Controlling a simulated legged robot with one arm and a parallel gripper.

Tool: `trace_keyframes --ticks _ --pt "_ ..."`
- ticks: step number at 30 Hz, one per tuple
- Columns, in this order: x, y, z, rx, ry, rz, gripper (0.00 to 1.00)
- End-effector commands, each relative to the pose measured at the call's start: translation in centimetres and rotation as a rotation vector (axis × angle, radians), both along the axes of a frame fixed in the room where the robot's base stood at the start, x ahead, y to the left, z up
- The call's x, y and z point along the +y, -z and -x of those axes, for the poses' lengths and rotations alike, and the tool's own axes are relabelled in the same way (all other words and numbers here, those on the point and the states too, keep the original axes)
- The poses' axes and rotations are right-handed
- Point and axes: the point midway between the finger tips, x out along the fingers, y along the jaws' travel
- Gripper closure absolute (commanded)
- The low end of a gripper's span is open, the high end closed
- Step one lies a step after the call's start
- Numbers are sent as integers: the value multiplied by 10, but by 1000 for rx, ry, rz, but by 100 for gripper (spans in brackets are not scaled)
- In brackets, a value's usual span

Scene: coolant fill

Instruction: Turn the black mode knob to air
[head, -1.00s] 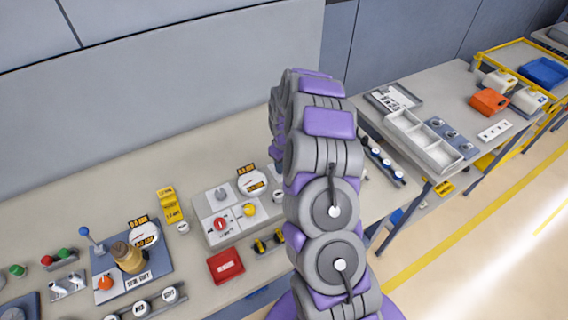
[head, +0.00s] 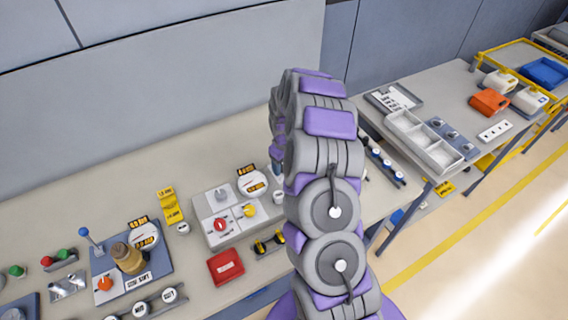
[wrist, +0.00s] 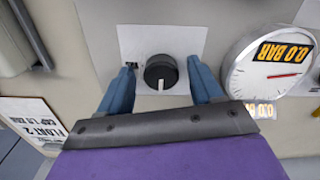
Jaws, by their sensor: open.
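The black mode knob (wrist: 161,72) shows in the wrist view, round, on a pale plate (wrist: 190,41). Its white pointer line points down in the picture, towards my gripper's palm. My gripper (wrist: 161,78) is open, with one blue finger on each side of the knob. A gap shows between the knob and each finger in the picture; I cannot tell how far the fingertips are from the panel. A small dark label beside the left fingertip is partly covered. In the head view my arm hides the knob and most of my gripper.
A round gauge (wrist: 262,74) reading 0.0 BAR stands close to the right finger. A white FLOAT 2 card (wrist: 31,119) is at lower left.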

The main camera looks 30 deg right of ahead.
Motion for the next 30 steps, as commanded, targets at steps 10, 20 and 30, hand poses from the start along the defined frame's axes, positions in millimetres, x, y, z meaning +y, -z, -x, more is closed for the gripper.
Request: trace_keyframes --ticks 10,20,30 --pt "-1 -53 -1 -4 0 1 35" --pt "-1 -126 -1 -2 -1 0 35" --pt "-1 -169 -2 -1 0 1 35"
